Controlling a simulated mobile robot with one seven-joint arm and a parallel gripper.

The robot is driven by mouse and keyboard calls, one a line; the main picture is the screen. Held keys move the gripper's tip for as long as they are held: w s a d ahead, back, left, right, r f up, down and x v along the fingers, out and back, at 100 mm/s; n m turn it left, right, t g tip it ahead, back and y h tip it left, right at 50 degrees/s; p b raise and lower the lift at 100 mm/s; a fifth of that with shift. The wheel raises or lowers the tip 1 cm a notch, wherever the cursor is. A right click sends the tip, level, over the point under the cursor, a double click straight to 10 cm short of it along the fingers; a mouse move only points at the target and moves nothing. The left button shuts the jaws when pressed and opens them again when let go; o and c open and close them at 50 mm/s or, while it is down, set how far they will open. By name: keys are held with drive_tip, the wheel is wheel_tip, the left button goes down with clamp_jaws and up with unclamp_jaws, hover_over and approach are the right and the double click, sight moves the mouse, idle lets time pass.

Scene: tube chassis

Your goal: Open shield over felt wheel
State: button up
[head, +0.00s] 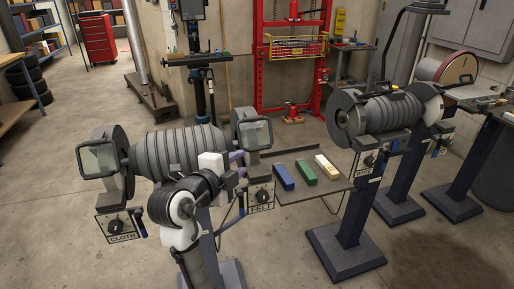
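A grey bench buffer (175,150) stands on a pedestal in front of me, with a wheel guard at each end. The right end is over the FELT label plate (261,196), and a framed clear shield (256,134) sits upright at the front of that guard. The felt wheel behind it is mostly hidden. The left end, over the CLOTH plate (122,226), has a similar shield (98,159). My arm reaches up from the bottom, and my gripper (238,164), with purple finger parts, is just below and left of the felt shield. Contact and finger opening are unclear.
Blue (283,177), green (306,172) and cream (326,167) bars lie on a small table (315,188) to the right. A second buffer (385,112) on a pedestal stands farther right. A red press frame (292,60) stands behind. Floor is open at left.

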drive_tip(key=p, duration=0.3)
approach(257, 136)
drive_tip(key=w+d+f, duration=0.2)
drive_tip(key=d, duration=0.1)
drive_tip(key=w+d+f, duration=0.1)
drive_tip(key=d, duration=0.1)
drive_tip(key=shift+w+f, duration=0.25)
drive_tip(key=shift+w, duration=0.05)
drive_tip(key=shift+a, duration=0.1)
clamp_jaws()
